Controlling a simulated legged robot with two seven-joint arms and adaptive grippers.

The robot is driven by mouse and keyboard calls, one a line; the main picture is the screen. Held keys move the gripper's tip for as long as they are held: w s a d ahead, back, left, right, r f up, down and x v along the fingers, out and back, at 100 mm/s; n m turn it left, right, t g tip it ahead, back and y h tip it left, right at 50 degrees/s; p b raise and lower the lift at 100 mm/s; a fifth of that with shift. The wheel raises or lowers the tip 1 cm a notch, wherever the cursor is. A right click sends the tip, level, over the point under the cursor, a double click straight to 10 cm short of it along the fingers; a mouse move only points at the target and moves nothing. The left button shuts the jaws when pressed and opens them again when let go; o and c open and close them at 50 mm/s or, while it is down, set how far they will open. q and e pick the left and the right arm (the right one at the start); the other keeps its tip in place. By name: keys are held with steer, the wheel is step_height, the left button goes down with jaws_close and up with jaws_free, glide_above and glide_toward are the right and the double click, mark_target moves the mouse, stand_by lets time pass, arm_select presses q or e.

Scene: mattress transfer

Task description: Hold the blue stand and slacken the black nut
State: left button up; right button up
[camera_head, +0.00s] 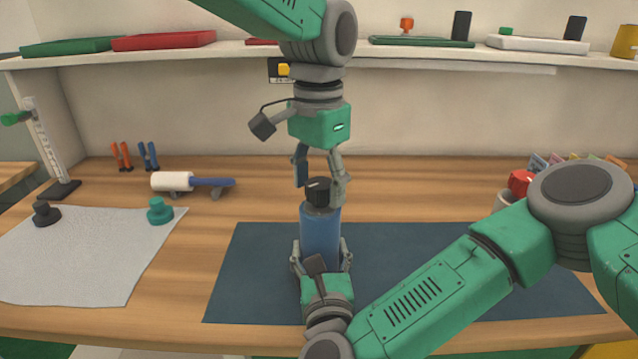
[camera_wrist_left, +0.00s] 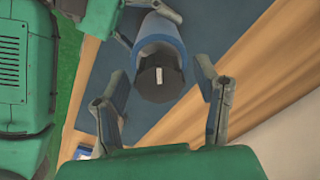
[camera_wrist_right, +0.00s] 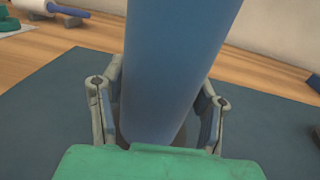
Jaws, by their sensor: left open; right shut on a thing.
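The blue stand (camera_head: 320,232) is an upright cylinder on the dark blue mat (camera_head: 440,262). The black nut (camera_head: 318,191) sits on its top; a small white mark shows on it in the left wrist view (camera_wrist_left: 159,78). My right gripper (camera_head: 321,262) is shut around the stand's lower part. In the right wrist view, its fingers are on both sides of the blue stand (camera_wrist_right: 175,65). My left gripper (camera_head: 320,190) points down from above, open, with its fingers on either side of the nut. In the left wrist view, gaps show between both fingers and the nut.
A grey cloth (camera_head: 85,255) holds a black knob (camera_head: 45,213) and a green knob (camera_head: 160,210). A red-topped item (camera_head: 521,182) stands at right. The shelf (camera_head: 200,50) runs behind my left arm.

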mark_target(319, 181)
arm_select(q)
step_height(319, 181, up, 12)
stand_by(0.5)
steer(key=shift+w, duration=0.1)
step_height(319, 181, down, 12)
steer(key=m, duration=0.9)
steer(key=shift+w+f, duration=0.1)
steer(key=shift+f, duration=0.05)
steer(key=c, duration=1.1)
